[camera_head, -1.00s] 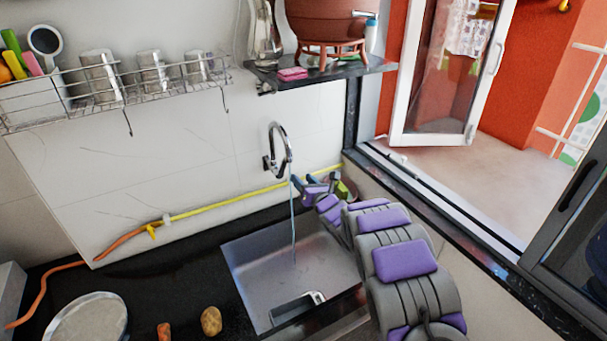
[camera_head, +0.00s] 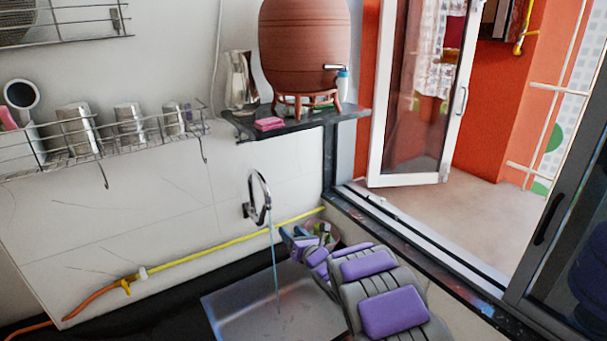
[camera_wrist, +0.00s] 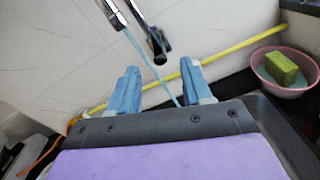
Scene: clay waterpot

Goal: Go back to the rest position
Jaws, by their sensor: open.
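My gripper (camera_wrist: 163,92) shows in the wrist view with its two blue fingers spread well apart and nothing between them. In the head view my gripper (camera_head: 299,241) is small and partly hidden by my grey and purple arm, over the right back part of the sink. A stream of water falls from the curved metal faucet (camera_head: 264,190) into the sink (camera_head: 228,310). The faucet (camera_wrist: 142,22) also shows close in front of the fingers in the wrist view. The clay waterpot (camera_head: 300,45) stands on its stand on the corner shelf.
A pink bowl (camera_wrist: 286,88) with a green sponge (camera_wrist: 281,68) stands right of my gripper. A yellow hose (camera_head: 215,238) runs along the wall. A wire rack (camera_head: 90,150) with metal cups hangs on the left. A dark shelf (camera_head: 243,131) overhangs the corner. A door (camera_head: 415,95) stands open.

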